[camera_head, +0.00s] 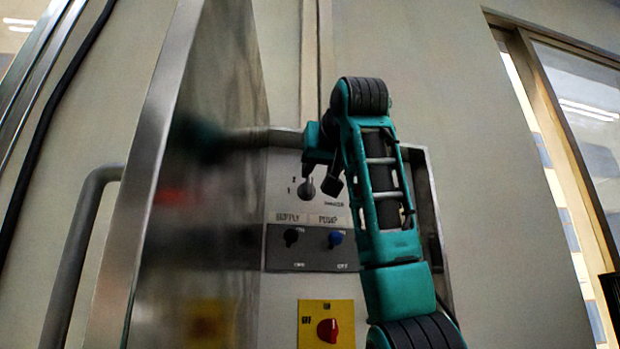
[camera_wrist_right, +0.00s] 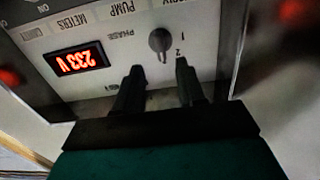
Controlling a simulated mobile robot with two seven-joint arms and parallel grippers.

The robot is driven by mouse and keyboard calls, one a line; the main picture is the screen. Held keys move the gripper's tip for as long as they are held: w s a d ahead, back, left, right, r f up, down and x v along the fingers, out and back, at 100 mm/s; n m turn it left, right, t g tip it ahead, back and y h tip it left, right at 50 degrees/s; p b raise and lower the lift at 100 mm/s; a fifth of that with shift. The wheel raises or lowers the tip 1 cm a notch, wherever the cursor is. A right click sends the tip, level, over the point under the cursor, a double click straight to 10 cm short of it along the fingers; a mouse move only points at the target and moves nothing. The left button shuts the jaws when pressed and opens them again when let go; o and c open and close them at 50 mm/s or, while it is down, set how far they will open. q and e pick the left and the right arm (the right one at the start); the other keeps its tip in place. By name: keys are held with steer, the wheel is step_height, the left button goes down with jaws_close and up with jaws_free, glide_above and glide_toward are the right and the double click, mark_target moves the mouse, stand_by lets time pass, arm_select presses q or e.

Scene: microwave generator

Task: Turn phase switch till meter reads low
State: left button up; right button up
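The phase switch (camera_wrist_right: 160,40) is a small dark round knob on a pale panel, with the marks 1 and 2 beside it. It also shows in the head view (camera_head: 306,187), left of my right gripper's tip. The meter (camera_wrist_right: 77,62) is a black window with glowing red digits, upside down in the wrist view, and seems to read 233 V. The arm hides it in the head view. My right gripper (camera_wrist_right: 159,78) has two dark fingers spread apart, with nothing between them, just short of the knob. My left gripper is not in view.
An open metal door (camera_head: 215,170) stands left of the panel. A grey pipe (camera_head: 85,240) is at left.

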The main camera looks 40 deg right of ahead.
mark_target(311, 183)
steer(key=p+x, duration=0.1)
steer(key=x, duration=0.5)
steer(key=shift+w+r, duration=0.1)
steer(key=shift+w+d+p, duration=0.2)
steer(key=shift+w+p, duration=0.15)
steer(key=shift+w, duration=0.1)
steer(key=shift+c, duration=0.5)
steer(key=c, duration=0.6)
jaws_close()
